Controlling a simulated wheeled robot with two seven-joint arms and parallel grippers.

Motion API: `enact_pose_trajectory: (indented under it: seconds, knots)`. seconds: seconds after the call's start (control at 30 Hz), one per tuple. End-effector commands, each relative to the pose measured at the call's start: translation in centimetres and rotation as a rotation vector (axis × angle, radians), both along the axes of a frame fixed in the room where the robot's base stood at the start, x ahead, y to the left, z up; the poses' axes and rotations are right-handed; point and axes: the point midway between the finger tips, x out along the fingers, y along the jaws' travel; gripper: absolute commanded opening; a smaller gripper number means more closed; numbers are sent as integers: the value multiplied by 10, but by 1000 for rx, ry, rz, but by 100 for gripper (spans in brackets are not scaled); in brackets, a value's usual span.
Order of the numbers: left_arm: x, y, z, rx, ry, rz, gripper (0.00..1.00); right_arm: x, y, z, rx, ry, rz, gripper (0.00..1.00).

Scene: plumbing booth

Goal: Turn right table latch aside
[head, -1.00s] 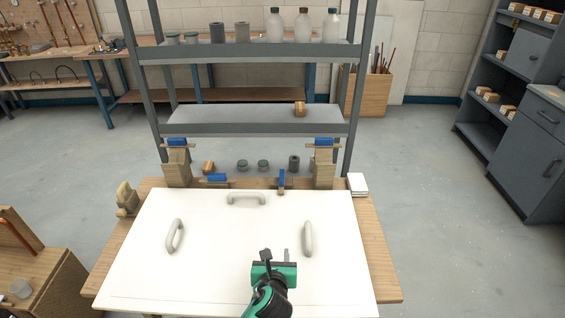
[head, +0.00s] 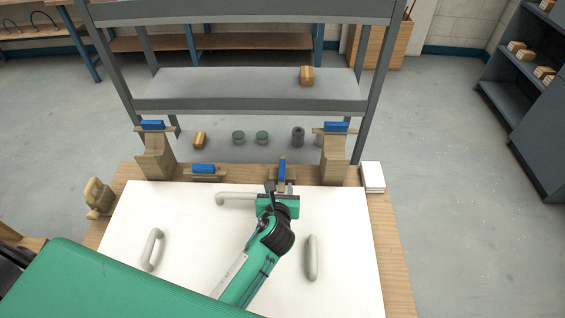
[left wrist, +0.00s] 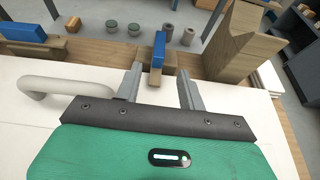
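The right table latch (head: 282,170) is a blue bar on a wooden base at the far edge of the white panel (head: 200,270). It points lengthwise, toward and away from me. It also shows in the left wrist view (left wrist: 158,50), ahead of the fingertips and roughly between their lines. My left gripper (head: 280,190) is just on the near side of the latch, above the panel. In the left wrist view its two grey fingers (left wrist: 160,72) are apart with nothing held. Contact with the latch cannot be told. My right gripper is not in view.
The left blue latch (head: 204,169) lies crosswise along the panel's far edge. Wooden supports with blue bars stand at the back left (head: 154,155) and back right (head: 334,155). Pale handles (head: 311,258) rise from the panel. A grey shelf rack (head: 250,104) stands behind.

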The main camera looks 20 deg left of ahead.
Motion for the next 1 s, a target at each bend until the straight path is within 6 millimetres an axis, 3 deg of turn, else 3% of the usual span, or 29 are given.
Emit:
enact_pose_trajectory:
  seconds: [0.6,1.0]
  knots:
    - [97,24,-41,0,1,1,40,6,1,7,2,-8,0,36]
    - [117,29,-49,-1,0,0,40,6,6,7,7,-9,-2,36]
